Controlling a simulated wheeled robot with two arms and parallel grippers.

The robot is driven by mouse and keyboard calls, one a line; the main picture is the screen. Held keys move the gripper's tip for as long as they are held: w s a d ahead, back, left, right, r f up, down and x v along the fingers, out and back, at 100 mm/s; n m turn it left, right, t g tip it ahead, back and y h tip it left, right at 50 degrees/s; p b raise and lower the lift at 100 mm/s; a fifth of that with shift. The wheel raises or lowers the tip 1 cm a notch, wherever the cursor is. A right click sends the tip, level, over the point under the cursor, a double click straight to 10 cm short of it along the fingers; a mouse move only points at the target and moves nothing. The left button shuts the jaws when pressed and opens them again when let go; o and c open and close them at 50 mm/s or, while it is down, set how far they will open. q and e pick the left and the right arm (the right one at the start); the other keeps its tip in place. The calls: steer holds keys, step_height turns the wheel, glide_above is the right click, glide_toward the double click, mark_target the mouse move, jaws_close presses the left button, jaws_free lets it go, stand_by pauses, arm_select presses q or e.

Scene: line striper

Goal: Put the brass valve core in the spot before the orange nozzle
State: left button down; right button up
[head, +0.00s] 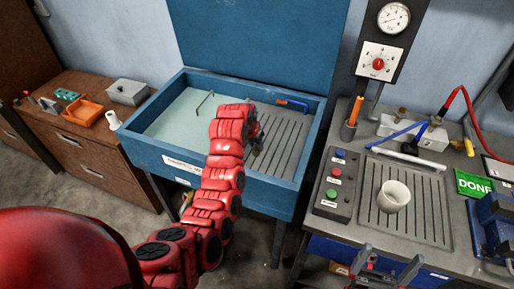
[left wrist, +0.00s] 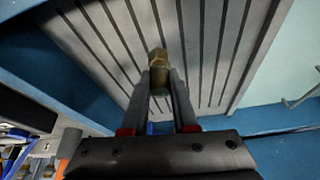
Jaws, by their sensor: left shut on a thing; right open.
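My left gripper (head: 257,142) is over the ribbed drainboard of the blue wash basin, partly hidden by its own red arm. In the left wrist view, its two fingers (left wrist: 160,90) are shut on the brass valve core (left wrist: 158,62), held at their tips with the ribbed board behind it. In the head view the core is too small and dark to make out well. My right gripper (head: 372,264) is open and empty at the bottom, in front of the right bench. An upright orange piece (head: 354,113), perhaps the orange nozzle, stands at the right bench's back left.
The blue basin (head: 310,150) has raised walls and a thin bent rod (head: 205,100). The right bench holds a button box (head: 334,180), a white cup (head: 393,195) on a ribbed tray, and a green DONE sign (head: 474,185). An orange tray (head: 83,111) is on the left cabinet.

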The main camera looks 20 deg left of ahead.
mark_target(255, 149)
arm_select(q)
step_height(255, 149, down, 4)
steer(key=shift+r+p, duration=0.2)
steer(key=shift+p, duration=0.4)
steer(key=shift+f, duration=0.1)
steer(key=shift+f+b, duration=0.15)
steer(key=shift+b, duration=0.15)
steer(key=c, duration=0.7)
jaws_free()
